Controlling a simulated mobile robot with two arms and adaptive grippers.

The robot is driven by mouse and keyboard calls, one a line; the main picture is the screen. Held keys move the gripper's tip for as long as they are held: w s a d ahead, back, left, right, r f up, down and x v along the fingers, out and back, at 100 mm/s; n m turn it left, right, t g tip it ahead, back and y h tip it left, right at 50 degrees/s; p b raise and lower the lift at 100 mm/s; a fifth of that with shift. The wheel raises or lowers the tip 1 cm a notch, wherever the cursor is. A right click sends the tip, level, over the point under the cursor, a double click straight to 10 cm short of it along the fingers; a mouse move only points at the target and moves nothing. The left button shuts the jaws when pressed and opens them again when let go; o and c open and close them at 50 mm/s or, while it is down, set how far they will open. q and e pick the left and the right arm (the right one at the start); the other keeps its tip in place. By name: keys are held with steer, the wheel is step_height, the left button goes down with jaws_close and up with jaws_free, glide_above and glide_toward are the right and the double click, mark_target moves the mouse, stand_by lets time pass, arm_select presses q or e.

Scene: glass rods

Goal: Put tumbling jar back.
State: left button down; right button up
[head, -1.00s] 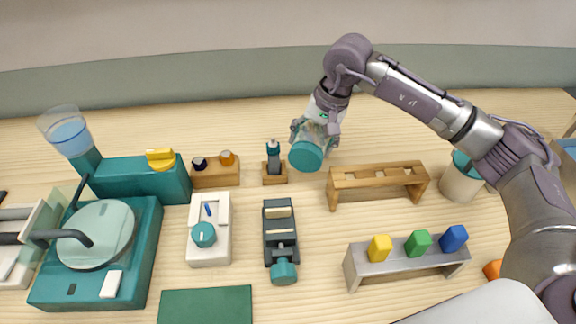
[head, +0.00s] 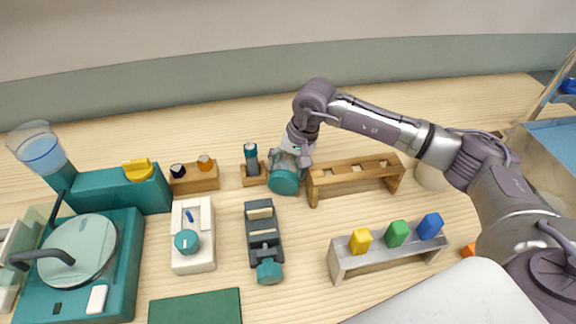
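The tumbling jar is a clear jar with a teal end (head: 284,181). It is at the middle of the head view, between a small wooden block with a dark and teal tool (head: 252,172) and a wooden slotted rack (head: 352,177). My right gripper (head: 290,160) reaches down from the right, its fingers shut around the clear part of the jar. The teal end faces the camera, low near the table. I cannot tell whether the jar touches the table. My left gripper is not in view.
A teal machine with a round clear lid (head: 77,240) stands at left. A white device (head: 194,235) and a dark tool (head: 263,240) lie in front. A metal rack (head: 388,252) holds yellow, green and blue pieces. A pale cup (head: 431,178) stands partly behind my arm.

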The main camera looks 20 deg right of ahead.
steer(key=o, duration=1.6)
